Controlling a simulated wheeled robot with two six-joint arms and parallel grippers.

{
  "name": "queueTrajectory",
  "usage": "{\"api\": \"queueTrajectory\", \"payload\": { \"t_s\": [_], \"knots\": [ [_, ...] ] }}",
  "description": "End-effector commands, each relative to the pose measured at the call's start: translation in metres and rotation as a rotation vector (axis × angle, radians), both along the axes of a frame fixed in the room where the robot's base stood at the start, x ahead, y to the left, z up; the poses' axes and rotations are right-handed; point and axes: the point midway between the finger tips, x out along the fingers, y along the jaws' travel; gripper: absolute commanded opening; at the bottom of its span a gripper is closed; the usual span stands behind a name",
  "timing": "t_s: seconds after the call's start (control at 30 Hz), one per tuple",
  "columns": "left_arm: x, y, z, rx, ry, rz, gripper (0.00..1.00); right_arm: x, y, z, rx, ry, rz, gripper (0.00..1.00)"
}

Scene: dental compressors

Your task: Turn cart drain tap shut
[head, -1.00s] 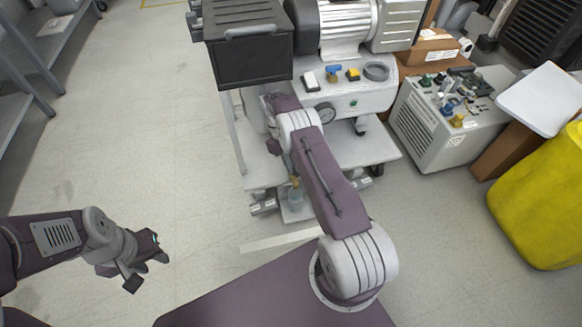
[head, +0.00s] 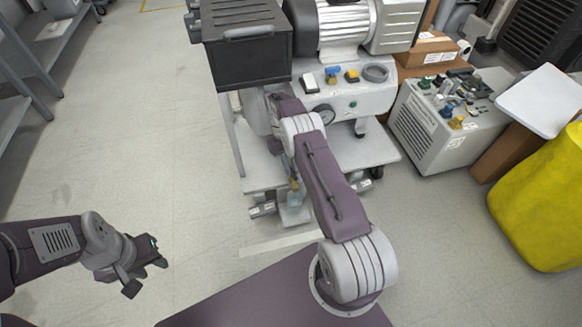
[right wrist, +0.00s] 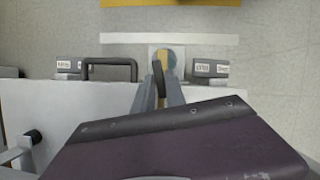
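The drain tap (head: 294,184) is a small brass-coloured fitting low at the front of the compressor cart (head: 262,170). In the right wrist view its dark and brass lever (right wrist: 160,85) points along the picture, slightly tilted. A clear cup (head: 295,198) with bluish contents is below it. My right gripper (right wrist: 160,92) has its grey fingers on either side of the lever; whether they press on it is not clear. My right arm hides part of the cart in the head view. My left gripper (head: 148,272) is open and empty above the floor, left of the cart.
Two grey labelled blocks flank the tap, one on the left (right wrist: 70,66) and one on the right (right wrist: 210,68). A dark U-shaped bar (right wrist: 110,62) is beside the left block. A grey machine (head: 440,125) and yellow bin (head: 540,205) stand right.

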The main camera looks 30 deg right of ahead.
Motion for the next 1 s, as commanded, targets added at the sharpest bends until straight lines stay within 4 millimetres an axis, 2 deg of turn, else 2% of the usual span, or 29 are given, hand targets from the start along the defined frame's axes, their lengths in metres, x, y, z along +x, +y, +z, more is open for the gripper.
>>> {"api": "queueTrajectory", "payload": {
  "t_s": [0.33,0.47,0.6,0.73,0.87,1.0],
  "knots": [
    [0.0,0.0,0.0,0.0,0.0,0.0,0.36,0.0,0.0,0.0,0.0,0.001,0.004,0.35],
    [0.0,0.0,0.009,0.0,0.0,0.0,0.36,-0.001,0.002,0.004,0.0,0.003,0.113,0.35],
    [0.0,0.0,0.032,0.0,0.0,0.0,0.36,-0.003,0.006,0.01,0.0,0.006,0.454,0.35],
    [0.0,0.0,0.042,0.0,0.0,0.0,0.36,-0.004,0.008,0.006,0.001,0.005,0.769,0.35],
    [0.0,0.0,0.038,0.0,0.0,0.0,0.36,-0.006,0.009,0.001,0.0,0.004,1.041,0.35],
    [0.0,0.0,0.021,0.0,0.0,0.0,0.36,-0.008,0.01,-0.004,-0.001,0.0,1.311,0.35]
  ]
}}
